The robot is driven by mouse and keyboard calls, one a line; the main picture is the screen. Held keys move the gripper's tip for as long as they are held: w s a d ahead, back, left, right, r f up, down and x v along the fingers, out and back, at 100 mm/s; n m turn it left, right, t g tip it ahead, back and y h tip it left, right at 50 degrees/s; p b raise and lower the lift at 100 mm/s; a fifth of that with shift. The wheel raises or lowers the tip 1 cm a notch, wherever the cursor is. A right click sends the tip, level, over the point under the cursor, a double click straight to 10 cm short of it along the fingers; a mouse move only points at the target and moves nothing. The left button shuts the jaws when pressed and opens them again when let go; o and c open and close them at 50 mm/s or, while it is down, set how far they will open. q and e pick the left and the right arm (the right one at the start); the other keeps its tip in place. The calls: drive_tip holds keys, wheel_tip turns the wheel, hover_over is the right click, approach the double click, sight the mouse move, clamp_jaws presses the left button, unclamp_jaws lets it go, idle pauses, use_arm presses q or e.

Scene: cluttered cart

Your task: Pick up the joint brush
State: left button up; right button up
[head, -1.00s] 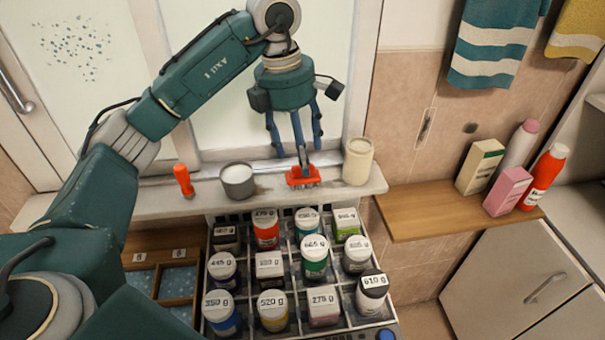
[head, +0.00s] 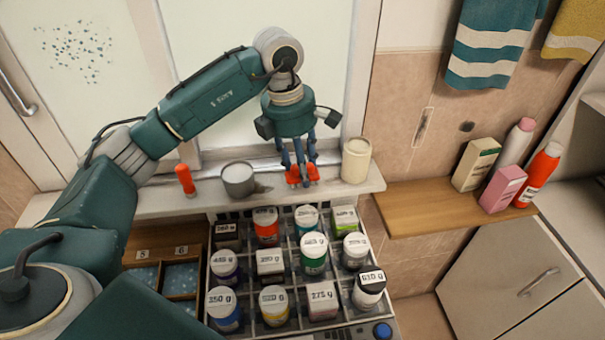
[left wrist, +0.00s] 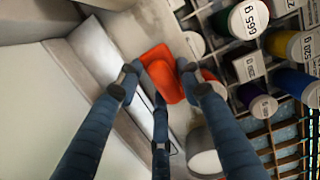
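The joint brush, with an orange body (head: 293,181), lies on the white window sill between a grey mug and a cream canister. In the left wrist view its orange body (left wrist: 160,72) shows between my fingers. My left gripper (head: 300,168) points down over it, with blue fingers around it that partly hide it in the head view. In the left wrist view the gripper (left wrist: 158,80) has its fingers spread, with two fingertips at opposite edges of the orange body. I cannot tell whether they touch it. My right gripper is not in view.
The grey mug (head: 238,180) stands left of the brush and the cream canister (head: 356,160) right of it, both close. A red-orange bottle (head: 185,180) stands farther left. Below the sill is a divided rack (head: 287,263) of labelled jars. A wooden shelf (head: 420,215) holds boxes and bottles.

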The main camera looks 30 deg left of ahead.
use_arm(q)
drive_tip(key=shift+r, duration=0.15)
drive_tip(key=shift+r, duration=0.2)
wheel_tip(320, 180, up, 7)
drive_tip(key=shift+w+r+b, duration=0.1)
drive_tip(key=shift+r+b, duration=0.05)
drive_tip(key=shift+b, duration=0.65)
wheel_tip(320, 180, up, 12)
drive_tip(key=p, duration=0.1)
